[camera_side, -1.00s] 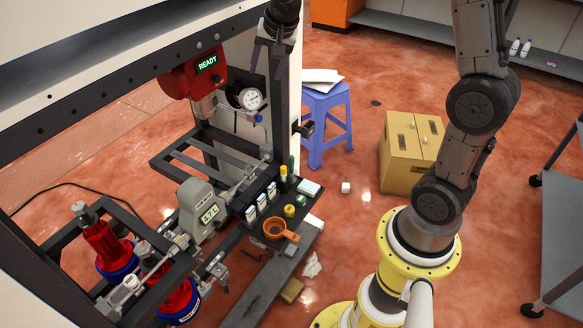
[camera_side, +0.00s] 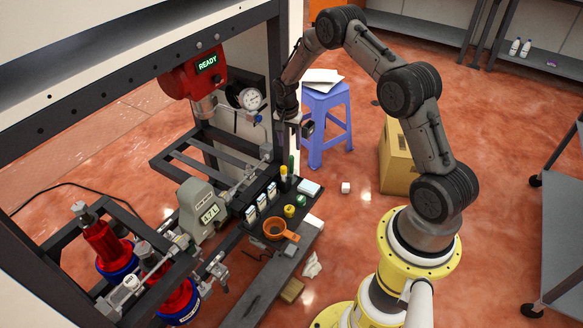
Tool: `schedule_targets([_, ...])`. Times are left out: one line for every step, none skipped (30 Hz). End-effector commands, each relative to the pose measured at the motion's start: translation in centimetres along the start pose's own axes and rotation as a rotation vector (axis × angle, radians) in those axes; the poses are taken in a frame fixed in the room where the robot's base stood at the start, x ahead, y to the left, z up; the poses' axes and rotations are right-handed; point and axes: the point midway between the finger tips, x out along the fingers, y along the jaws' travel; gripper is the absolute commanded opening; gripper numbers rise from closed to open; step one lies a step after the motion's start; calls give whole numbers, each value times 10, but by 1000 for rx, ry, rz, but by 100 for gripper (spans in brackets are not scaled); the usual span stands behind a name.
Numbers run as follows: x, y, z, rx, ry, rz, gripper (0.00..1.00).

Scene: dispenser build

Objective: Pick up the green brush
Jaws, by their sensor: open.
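The green brush (camera_side: 291,164) is a thin upright green shape at the back of the dark shelf, beside a yellow-topped item. Its lower part is hidden among its neighbours. My gripper (camera_side: 286,143) points down just above the brush, close to the dark frame post. Its jaws are open and small and dark against the frame. I cannot tell whether a finger touches the brush.
A yellow-topped bottle (camera_side: 284,172), several small white-labelled containers (camera_side: 261,202) and an orange cup (camera_side: 274,229) crowd the shelf. The red dispenser head (camera_side: 190,80) and gauge (camera_side: 250,98) are left of my gripper. A blue stool (camera_side: 326,115) stands behind right.

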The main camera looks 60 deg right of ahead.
Motion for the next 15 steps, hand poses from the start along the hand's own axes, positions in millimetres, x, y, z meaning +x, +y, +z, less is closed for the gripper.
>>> schedule_targets([10, 1, 0, 0, -2, 3, 60])
schedule_targets([14, 1, 0, 0, -1, 2, 60])
schedule_targets([19, 0, 0, 0, -1, 2, 60])
schedule_targets([22, 1, 0, 0, -1, 2, 60])
schedule_targets([25, 1, 0, 0, 0, 1, 60])
schedule_targets([27, 0, 0, 0, 0, 1, 60])
schedule_targets([29, 0, 0, 1, 0, 0, 60])
schedule_targets([30, 0, 0, 1, 1, -1, 60])
schedule_targets([32, 0, 0, 0, 1, -1, 60])
schedule_targets([34, 1, 1, 0, 0, 0, 60])
schedule_targets([36, 2, 2, 0, -1, 1, 60])
schedule_targets([41, 3, 3, 0, -2, 3, 60])
schedule_targets([45, 4, 4, 0, -2, 3, 60])
schedule_targets([50, 4, 5, 0, -2, 2, 60])
schedule_targets([56, 6, 6, -1, -2, 3, 60])
